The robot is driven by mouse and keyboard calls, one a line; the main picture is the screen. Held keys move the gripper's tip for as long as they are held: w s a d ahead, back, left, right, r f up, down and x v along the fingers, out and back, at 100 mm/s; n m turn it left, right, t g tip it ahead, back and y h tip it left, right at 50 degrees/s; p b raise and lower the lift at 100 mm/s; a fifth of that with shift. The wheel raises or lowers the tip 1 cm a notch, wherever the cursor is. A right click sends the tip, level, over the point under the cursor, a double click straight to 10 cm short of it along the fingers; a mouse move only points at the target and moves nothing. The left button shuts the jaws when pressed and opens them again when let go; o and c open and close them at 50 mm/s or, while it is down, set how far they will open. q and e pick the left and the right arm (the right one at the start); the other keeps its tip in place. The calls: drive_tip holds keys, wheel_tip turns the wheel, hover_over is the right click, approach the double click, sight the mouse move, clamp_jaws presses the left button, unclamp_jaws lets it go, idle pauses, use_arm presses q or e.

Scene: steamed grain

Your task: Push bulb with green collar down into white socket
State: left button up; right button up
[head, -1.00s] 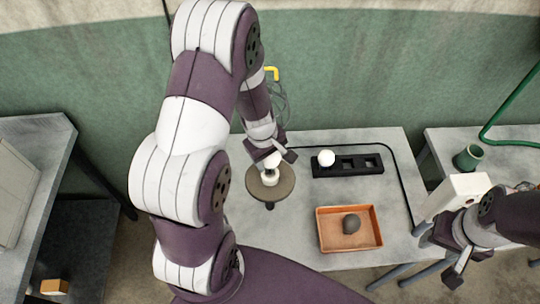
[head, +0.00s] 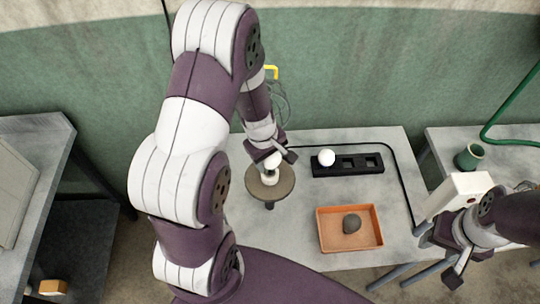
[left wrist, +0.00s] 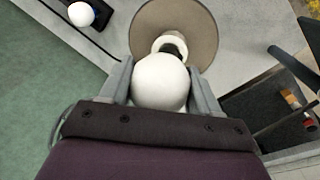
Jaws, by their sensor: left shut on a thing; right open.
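My left gripper (head: 272,157) is shut on a white round bulb (left wrist: 160,82), with a finger on each side of it. The bulb is at the white socket (left wrist: 171,43), which stands on a round brown disc (head: 283,186). In the left wrist view the socket's open rim shows beyond the bulb, with a dark inside. The bulb's collar is hidden, so its green colour does not show. I cannot tell whether the bulb's base is inside the socket or just above it. My right gripper (head: 447,262) is open and empty at the lower right, by the table's edge.
A black strip (head: 348,165) with square holes holds another white bulb (head: 326,157) at its left end. An orange tray (head: 323,238) with a dark grey lump (head: 352,223) lies nearer. A white box (head: 455,190) and a green cup (head: 468,157) are on the right.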

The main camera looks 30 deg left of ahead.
use_arm(q)
drive_tip(key=shift+f, duration=0.25)
idle(0.4)
drive_tip(key=shift+f+b, duration=0.4)
drive_tip(key=shift+b, duration=0.15)
drive_tip(key=shift+f, duration=0.2)
drive_tip(key=shift+f+b, duration=0.35)
drive_tip(key=shift+b, duration=0.15)
drive_tip(key=o, duration=1.1)
drive_tip(key=shift+o, duration=0.2)
